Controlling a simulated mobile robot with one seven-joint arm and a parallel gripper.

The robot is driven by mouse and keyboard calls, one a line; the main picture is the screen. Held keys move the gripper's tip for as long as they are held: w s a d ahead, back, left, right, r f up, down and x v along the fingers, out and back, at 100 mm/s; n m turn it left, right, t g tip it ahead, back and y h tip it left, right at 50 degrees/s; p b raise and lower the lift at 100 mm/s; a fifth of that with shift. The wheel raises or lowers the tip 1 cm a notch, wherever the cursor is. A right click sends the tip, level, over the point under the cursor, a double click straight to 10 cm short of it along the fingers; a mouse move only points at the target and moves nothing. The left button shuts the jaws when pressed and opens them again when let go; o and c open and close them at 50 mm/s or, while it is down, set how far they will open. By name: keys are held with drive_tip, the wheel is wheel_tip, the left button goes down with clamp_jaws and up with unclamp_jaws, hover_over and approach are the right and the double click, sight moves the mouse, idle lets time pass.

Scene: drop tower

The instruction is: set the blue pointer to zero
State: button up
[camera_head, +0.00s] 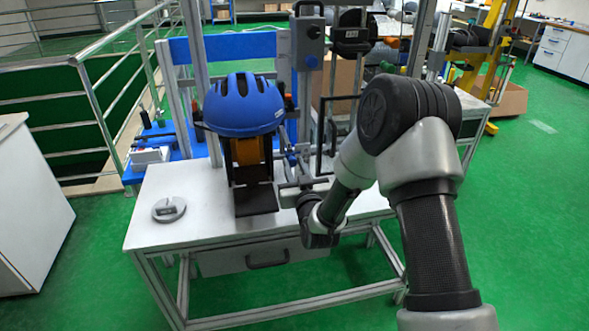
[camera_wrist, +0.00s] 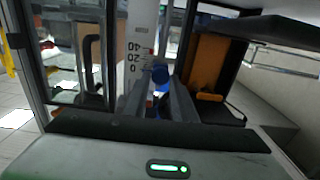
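The blue pointer (camera_wrist: 160,73) shows in the wrist view just right of a white upright scale (camera_wrist: 143,28) with the marks 40, 20 and 0. It appears near the height of the 0 mark, but the slanted view makes its exact reading hard to tell. My gripper (camera_wrist: 167,84) reaches toward the scale with its fingers close together and their tips at the blue pointer. I cannot tell whether they grip it. In the head view my gripper (camera_head: 292,184) is low beside the drop tower, and I cannot make out the pointer there.
A blue helmet (camera_head: 243,106) sits on the tower above an orange block (camera_head: 249,151). A grey round disc (camera_head: 169,209) lies on the white table (camera_head: 215,222) at left. Metal posts and a black frame stand close around my gripper.

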drive_tip(key=o, duration=0.3)
drive_tip(key=shift+r, duration=0.2)
drive_tip(key=shift+o, duration=0.3)
drive_tip(key=shift+f, duration=0.1)
drive_tip(key=shift+s, duration=0.1)
drive_tip(key=p+v, duration=0.1)
drive_tip(key=v, duration=1.6)
drive_tip(key=shift+s, duration=0.1)
